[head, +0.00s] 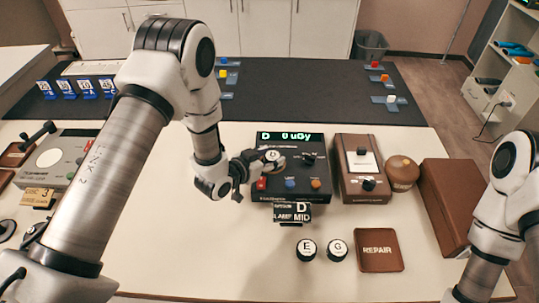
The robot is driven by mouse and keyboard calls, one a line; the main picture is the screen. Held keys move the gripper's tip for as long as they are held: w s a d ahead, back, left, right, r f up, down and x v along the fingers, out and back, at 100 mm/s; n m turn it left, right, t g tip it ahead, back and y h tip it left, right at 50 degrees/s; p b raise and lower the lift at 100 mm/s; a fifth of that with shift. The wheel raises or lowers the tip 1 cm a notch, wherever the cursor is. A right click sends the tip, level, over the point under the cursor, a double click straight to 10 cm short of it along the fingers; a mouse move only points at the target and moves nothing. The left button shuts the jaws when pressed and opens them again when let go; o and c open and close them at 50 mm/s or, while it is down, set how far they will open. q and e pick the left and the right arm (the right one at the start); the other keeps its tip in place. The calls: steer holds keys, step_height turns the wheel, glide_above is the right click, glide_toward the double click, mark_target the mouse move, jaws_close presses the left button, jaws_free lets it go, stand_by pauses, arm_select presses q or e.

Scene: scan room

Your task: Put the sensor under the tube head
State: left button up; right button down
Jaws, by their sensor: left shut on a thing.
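My left gripper (250,168) is over the left side of a black meter (290,198) whose green display reads "D 0 uGy". It is shut on a small round piece with a pale top marked D (272,155), which looks like the sensor. The fingers partly hide it, and I cannot tell whether it touches the meter. Two similar round pieces, E (306,249) and G (337,250), stand on the table in front. I cannot pick out the tube head with certainty. My right arm is at the right edge, its gripper out of view.
A brown device (360,160), a brown round pot (402,173) and a brown box (447,205) stand right of the meter. A grey device (58,150) is at left.

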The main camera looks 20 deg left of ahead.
arm_select(q)
steer(key=o, duration=1.2)
